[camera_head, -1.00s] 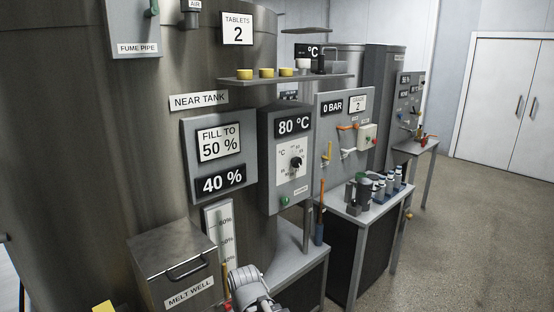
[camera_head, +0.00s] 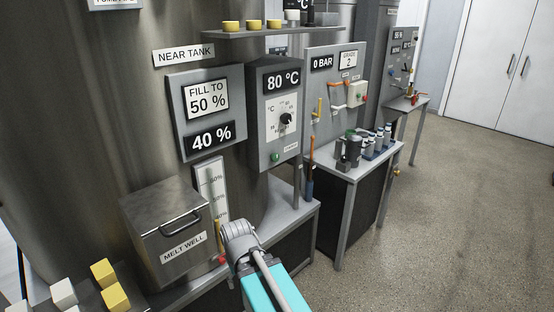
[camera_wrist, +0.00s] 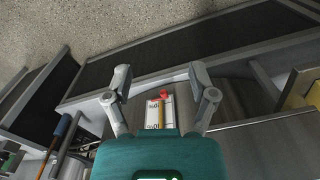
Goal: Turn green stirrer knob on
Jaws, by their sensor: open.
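The small green knob (camera_head: 274,157) sits at the lower left of the grey 80 °C panel (camera_head: 262,100), beside a small label too blurred to read. A black dial (camera_head: 286,119) is above it on the same panel. In the wrist view my gripper (camera_wrist: 160,76) is open and empty, with its fingers spread apart. It points toward the bench front and floor, with a red-tipped yellow lever and a white scale between the fingers in the picture. My gripper's fingers cannot be made out in the head view. The green knob cannot be identified with certainty in the wrist view.
The melt well box (camera_head: 168,232) and yellow blocks (camera_head: 115,298) are at the lower left. A red ball (camera_head: 222,260) is on the yellow lever (camera_head: 218,236) by the scale. An orange-and-blue tool (camera_head: 310,170) stands right of the panel. The floor at right is clear.

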